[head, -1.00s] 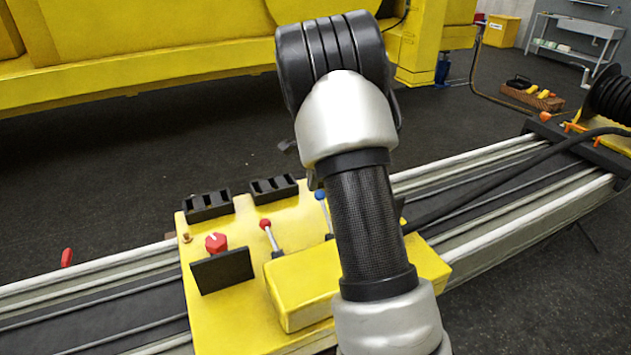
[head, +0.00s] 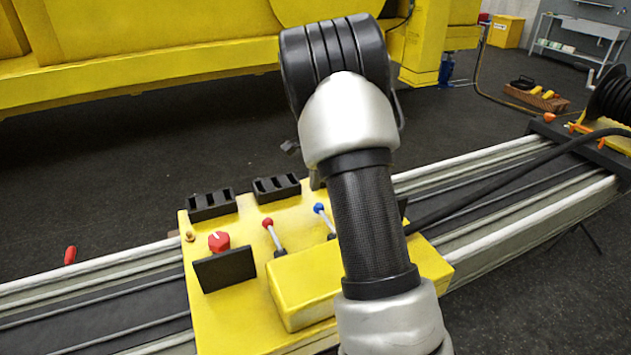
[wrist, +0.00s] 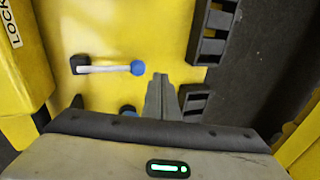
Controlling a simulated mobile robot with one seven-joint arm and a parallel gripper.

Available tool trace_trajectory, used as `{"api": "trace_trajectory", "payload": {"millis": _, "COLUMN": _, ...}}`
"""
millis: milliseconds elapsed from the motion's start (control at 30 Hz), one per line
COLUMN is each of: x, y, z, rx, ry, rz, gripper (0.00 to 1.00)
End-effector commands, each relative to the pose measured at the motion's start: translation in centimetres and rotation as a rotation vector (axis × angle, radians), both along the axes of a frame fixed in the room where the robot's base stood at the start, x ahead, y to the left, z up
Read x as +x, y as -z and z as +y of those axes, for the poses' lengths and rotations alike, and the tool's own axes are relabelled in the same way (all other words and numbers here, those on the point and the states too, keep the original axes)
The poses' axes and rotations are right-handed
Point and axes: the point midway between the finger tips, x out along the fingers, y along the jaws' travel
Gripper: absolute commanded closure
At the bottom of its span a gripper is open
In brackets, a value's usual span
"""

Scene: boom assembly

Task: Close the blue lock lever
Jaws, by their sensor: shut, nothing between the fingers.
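The blue lock lever (head: 319,208) stands on the yellow control box, a blue ball on a pale shaft, partly behind my arm in the head view. In the wrist view the lever (wrist: 106,69) lies across the picture, from its dark base at left to its blue ball at right. My gripper (wrist: 160,78) is shut and empty, its fingertips just right of the ball. I cannot tell whether they touch it. The head view does not clearly show my fingers. Another blue piece (wrist: 128,109) is mostly hidden behind my gripper's body.
A red-tipped lever (head: 268,224) and a red knob (head: 219,241) with a black plate (head: 225,269) stand to the left. Black slotted blocks (head: 277,188) line the box's far edge. A raised yellow block (head: 305,290) sits in front. A "LOCK" label (wrist: 14,22) shows at upper left.

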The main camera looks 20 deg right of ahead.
Motion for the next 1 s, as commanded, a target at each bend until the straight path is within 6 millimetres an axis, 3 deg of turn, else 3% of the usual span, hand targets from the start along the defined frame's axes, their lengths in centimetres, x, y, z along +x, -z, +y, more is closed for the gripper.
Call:
{"api": "trace_trajectory", "payload": {"millis": 400, "x": 1.1, "y": 2.8, "z": 0.0, "rx": 0.0, "ry": 0.0, "rz": 0.002, "gripper": 1.0}}
{"api": "trace_trajectory", "payload": {"millis": 600, "x": 1.3, "y": 4.1, "z": 0.1, "rx": -0.005, "ry": -0.001, "rz": 0.086, "gripper": 1.0}}
{"api": "trace_trajectory", "payload": {"millis": 1000, "x": 1.2, "y": 4.9, "z": 0.1, "rx": -0.006, "ry": -0.001, "rz": 0.137, "gripper": 1.0}}
